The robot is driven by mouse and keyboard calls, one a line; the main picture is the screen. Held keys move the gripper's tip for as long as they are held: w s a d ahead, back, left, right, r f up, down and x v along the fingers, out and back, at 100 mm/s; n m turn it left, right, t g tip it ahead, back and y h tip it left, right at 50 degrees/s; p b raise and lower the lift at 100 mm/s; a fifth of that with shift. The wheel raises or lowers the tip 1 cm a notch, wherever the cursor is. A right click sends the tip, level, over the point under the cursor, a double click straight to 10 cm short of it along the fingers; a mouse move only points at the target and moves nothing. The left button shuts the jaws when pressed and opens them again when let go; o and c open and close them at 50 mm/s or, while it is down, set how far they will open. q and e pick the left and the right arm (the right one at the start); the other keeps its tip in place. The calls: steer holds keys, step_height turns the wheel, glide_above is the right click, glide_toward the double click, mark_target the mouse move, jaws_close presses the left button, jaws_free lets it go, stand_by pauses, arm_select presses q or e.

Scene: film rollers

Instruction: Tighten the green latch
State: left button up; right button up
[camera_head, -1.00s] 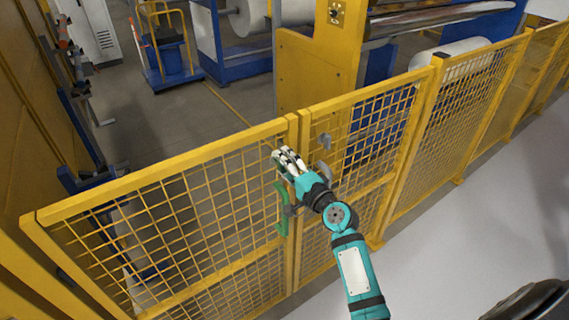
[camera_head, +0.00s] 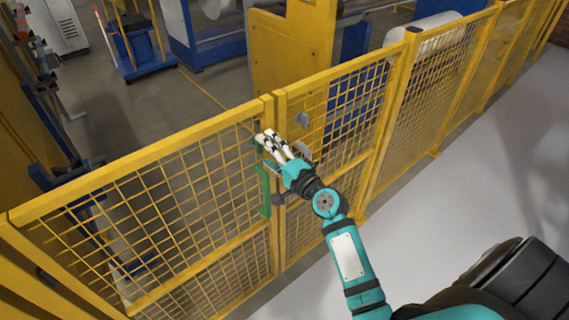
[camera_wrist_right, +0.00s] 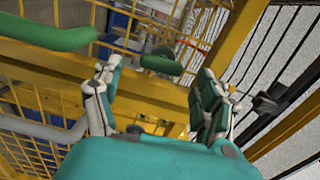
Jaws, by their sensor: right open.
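The green latch (camera_head: 264,190) is on the yellow mesh gate, beside the post where two panels meet. Its long green handle hangs roughly upright in the head view, and a green bar (camera_wrist_right: 45,37) shows at upper left in the right wrist view. My right gripper (camera_head: 266,139) is just above the handle, at the post. In the right wrist view its two fingers (camera_wrist_right: 157,80) are spread apart, with a small green piece (camera_wrist_right: 160,64) seen between them. I cannot tell whether they touch it. My left gripper is not in view.
The yellow mesh fence (camera_head: 395,122) runs across the view to the upper right. Yellow and blue machinery (camera_head: 292,50) stands behind the fence. The pale floor (camera_head: 480,160) on the near side is clear.

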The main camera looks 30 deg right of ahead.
steer(key=s+d, duration=0.1)
steer(key=s, duration=0.8)
steer(key=shift+s+d, duration=0.15)
steer(key=shift+d, duration=0.15)
steer(key=s+a+f+n+g+b, duration=0.1)
steer(key=s+f+n+g, duration=0.15)
steer(key=f, duration=1.05)
steer(key=s+a+f+n+g+h+b, duration=0.1)
steer(key=s+f+n+g, duration=0.15)
steer(key=f, duration=0.95)
steer(key=s+a+f+n+g+b, duration=0.1)
steer(key=s+f+g, duration=0.2)
steer(key=f, duration=1)
steer(key=s+a+f+n+g+b, duration=0.2)
steer(key=s+f+n+g, duration=0.25)
steer(key=s+f, duration=0.95)
steer(key=s+f+n+g+h, duration=0.1)
steer(key=s+f+n+g, duration=0.1)
steer(key=s+f, duration=0.3)
steer(key=s+f+n+g+b, duration=0.1)
steer(key=s+f+n, duration=0.4)
steer(key=s, duration=0.9)
steer(key=shift+f+g+h, duration=0.4)
steer(key=shift+f+g, duration=0.2)
steer(key=shift+g, duration=0.05)
steer(key=shift+s+a+n, duration=0.1)
steer(key=shift+n, duration=0.15)
